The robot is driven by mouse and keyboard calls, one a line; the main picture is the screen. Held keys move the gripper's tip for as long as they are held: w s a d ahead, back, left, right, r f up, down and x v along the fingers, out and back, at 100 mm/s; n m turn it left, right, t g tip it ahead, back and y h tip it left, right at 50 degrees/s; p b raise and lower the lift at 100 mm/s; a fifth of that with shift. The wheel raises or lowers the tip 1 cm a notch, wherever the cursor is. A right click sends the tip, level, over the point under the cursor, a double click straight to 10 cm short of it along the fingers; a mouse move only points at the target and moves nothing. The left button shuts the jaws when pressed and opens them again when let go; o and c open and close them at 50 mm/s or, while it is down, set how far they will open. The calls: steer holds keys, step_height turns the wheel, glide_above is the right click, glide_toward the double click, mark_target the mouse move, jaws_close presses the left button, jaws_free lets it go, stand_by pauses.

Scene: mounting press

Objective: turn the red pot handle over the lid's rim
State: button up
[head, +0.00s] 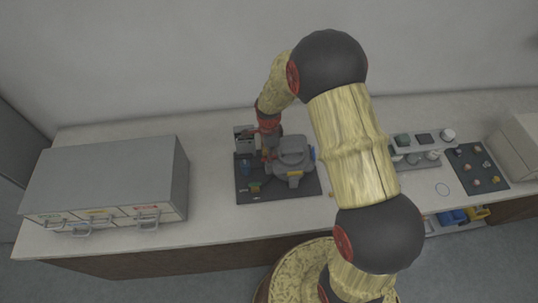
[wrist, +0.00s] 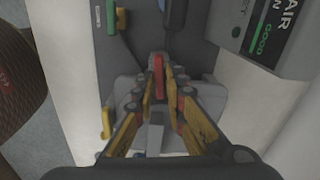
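The mounting press (head: 291,158) is a grey pot-shaped unit on a dark mat, in the middle of the counter in the head view. The red pot handle (wrist: 158,75) is a short upright red bar in the wrist view. My gripper (wrist: 159,82) has its yellow-and-red fingers on both sides of this bar, with the tips very close to it. Whether they touch it is not clear. The grey body of the press (wrist: 207,95) lies under the fingers. In the head view my gripper (head: 266,150) is small and partly merges with the press.
A grey box with a display (wrist: 265,25) stands at the upper right of the wrist view. A grey drawer cabinet (head: 105,182) stands left on the counter. A dark tray with small pieces (head: 459,180) lies right. My arm hides part of the counter.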

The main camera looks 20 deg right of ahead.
steer(key=o, duration=0.3)
step_height(320, 180, up, 12)
stand_by(0.7)
stand_by(0.4)
